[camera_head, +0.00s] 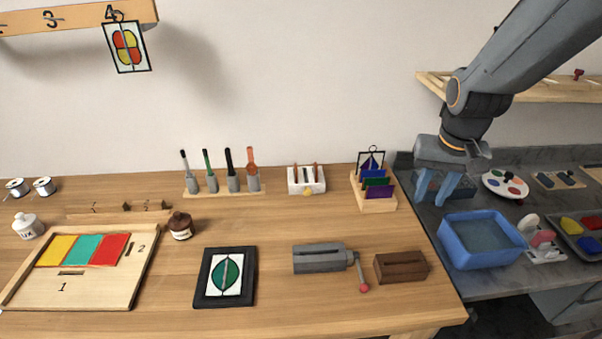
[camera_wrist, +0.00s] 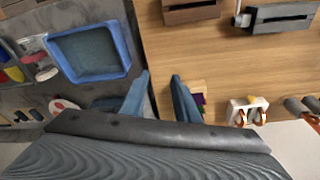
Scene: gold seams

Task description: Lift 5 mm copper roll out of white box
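The white box (camera_head: 306,188) stands on the wooden table near the wall. Upright copper-coloured rolls (camera_head: 315,172) stand in its slots, and a yellow round mark or piece is on its front. I cannot read which roll is 5 mm. In the wrist view the white box (camera_wrist: 236,110) is right of my fingers, with orange-copper pieces (camera_wrist: 252,112) at it. My gripper (camera_head: 444,187) has blue fingers and hangs above the grey counter, well to the right of the box. In the wrist view my gripper (camera_wrist: 160,85) shows its fingers apart with nothing between them.
A wooden rack of coloured sheets (camera_head: 377,200) stands between the box and my gripper. Upright handled tools (camera_head: 230,181) stand left of the box. A blue basin (camera_head: 478,242), a grey crank device (camera_head: 320,258) and a brown block (camera_head: 401,266) are nearer. Table before the box is clear.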

